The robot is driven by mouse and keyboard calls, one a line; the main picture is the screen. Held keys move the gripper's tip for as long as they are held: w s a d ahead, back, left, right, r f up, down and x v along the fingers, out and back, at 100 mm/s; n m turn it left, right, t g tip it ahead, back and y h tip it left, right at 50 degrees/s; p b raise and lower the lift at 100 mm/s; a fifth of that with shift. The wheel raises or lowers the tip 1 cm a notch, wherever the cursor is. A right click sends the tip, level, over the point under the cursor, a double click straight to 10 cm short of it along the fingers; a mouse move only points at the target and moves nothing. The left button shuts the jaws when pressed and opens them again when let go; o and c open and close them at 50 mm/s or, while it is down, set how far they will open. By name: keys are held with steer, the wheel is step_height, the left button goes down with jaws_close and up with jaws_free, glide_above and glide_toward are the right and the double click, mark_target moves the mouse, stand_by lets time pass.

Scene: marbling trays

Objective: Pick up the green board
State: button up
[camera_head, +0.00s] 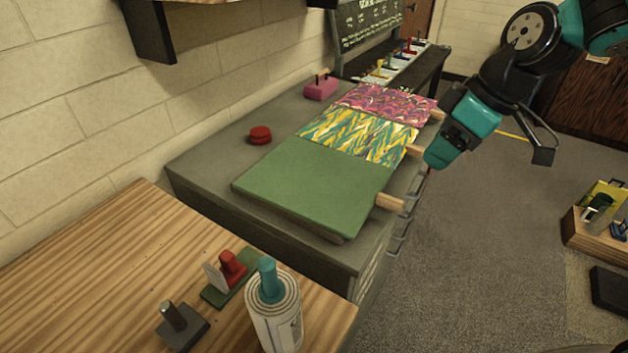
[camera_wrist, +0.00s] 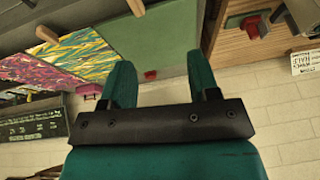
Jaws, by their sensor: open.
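The green board (camera_head: 315,187) lies flat on the grey cabinet, nearest of a row of boards. Its light wooden handle (camera_head: 390,202) juts past the cabinet's right edge. In the wrist view the green board (camera_wrist: 160,38) shows beyond the fingers, its handle (camera_wrist: 137,7) at the top edge. My gripper (camera_head: 438,154) is open and empty, to the right of the row, nearer the handle of the yellow-green marbled board (camera_head: 360,132) than the green one's. Its two teal fingers (camera_wrist: 160,65) stand apart in the wrist view.
A pink marbled board (camera_head: 385,103) lies farthest in the row. A red round object (camera_head: 260,135) and a pink block (camera_head: 320,88) sit by the wall. The wooden table (camera_head: 90,270) in front holds a can (camera_head: 275,318) and stamps. Open floor (camera_head: 470,230) lies to the right.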

steer(key=w+d+f, duration=0.2)
steer(key=w, duration=0.1)
steer(key=n, duration=0.1)
glide_above(391, 199)
steer(key=s+d, duration=0.1)
steer(key=d, duration=0.1)
step_height(391, 199, down, 11)
steer(key=shift+d+r+p, duration=0.1)
steer(key=shift+r+p, duration=0.1)
steer(key=shift+p, duration=0.2)
steer(key=shift+p+x, duration=0.65)
steer(key=shift+x, duration=2.2)
steer(key=shift+r+t, duration=0.1)
steer(key=shift+t, duration=0.2)
steer(key=c, duration=1)
